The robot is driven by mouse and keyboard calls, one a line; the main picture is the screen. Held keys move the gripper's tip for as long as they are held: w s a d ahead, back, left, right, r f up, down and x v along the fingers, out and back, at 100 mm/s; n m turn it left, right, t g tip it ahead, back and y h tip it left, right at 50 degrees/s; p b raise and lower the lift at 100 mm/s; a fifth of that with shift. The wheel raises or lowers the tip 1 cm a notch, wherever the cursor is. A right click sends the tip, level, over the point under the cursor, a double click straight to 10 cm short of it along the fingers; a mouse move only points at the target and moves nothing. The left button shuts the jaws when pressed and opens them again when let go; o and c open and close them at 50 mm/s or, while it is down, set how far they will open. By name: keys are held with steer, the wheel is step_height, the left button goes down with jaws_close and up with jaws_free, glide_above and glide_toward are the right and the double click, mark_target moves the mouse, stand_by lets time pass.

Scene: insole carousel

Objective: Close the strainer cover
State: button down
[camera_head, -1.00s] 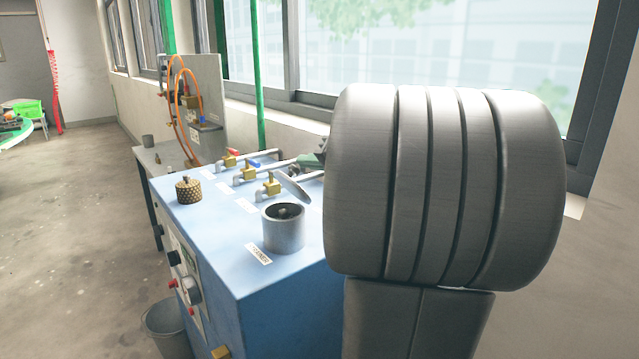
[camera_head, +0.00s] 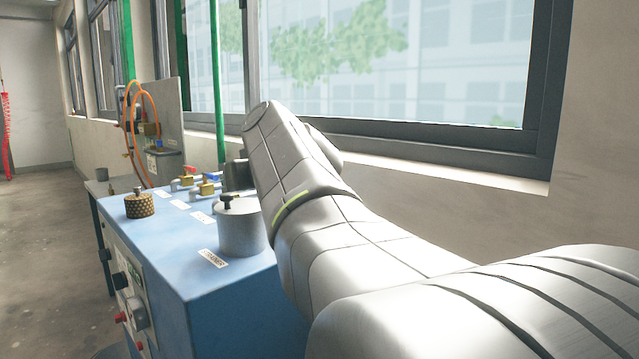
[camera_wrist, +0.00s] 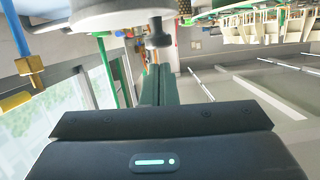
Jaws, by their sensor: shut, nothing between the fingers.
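The strainer (camera_head: 241,238) is a grey metal cylinder on the blue cabinet, behind a white label. Its cover (camera_head: 238,208), with a black knob on top, appears to lie flat over the cylinder's mouth. In the wrist view the pale round cover (camera_wrist: 95,18) fills the top edge, with its dark knob (camera_wrist: 158,32) sticking out. My gripper (camera_wrist: 155,70) is shut and empty, its green fingers together close to the knob. I cannot tell whether the fingers touch the cover or knob.
The blue cabinet (camera_head: 200,265) carries a perforated brass cap (camera_head: 139,205) at left and brass valves (camera_head: 205,186) behind the strainer. A panel with orange hoses (camera_head: 165,140) stands beyond. The window wall lies close behind my arm. Open floor is at left.

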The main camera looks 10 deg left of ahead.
steer(key=shift+s+a+f+b, duration=0.25)
steer(key=shift+s+f+b, duration=0.05)
steer(key=shift+f+b, duration=0.25)
steer(key=shift+s, duration=0.1)
stand_by(0.3)
